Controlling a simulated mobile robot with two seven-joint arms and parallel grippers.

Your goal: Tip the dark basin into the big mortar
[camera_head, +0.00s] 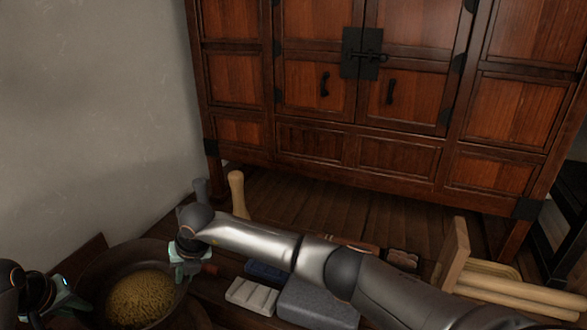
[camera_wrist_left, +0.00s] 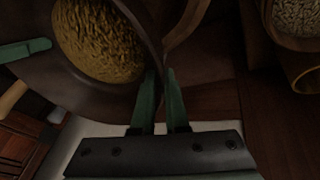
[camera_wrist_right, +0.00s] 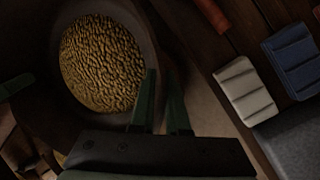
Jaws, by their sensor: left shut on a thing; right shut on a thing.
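The dark basin (camera_head: 112,256) holds yellow-brown grain (camera_head: 140,296) at the lower left of the head view. My left gripper (camera_head: 72,298) is shut on its left rim, and my right gripper (camera_head: 184,260) is shut on its right rim. Both wrist views show the basin wall between the fingers of the left gripper (camera_wrist_left: 160,88) and right gripper (camera_wrist_right: 160,90). The grain lies inside the basin. I cannot clearly identify the big mortar; a curved brown edge (camera_wrist_left: 188,28) close beside the basin in the left wrist view may be its rim.
A pale ridged block (camera_head: 252,295), a blue block (camera_head: 265,271) and a grey block (camera_head: 315,303) lie right of the basin. A wooden pestle-like handle (camera_head: 238,195) stands behind. A large cabinet (camera_head: 330,110) fills the back. A vessel of pale grains (camera_wrist_left: 298,16) shows in the left wrist view.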

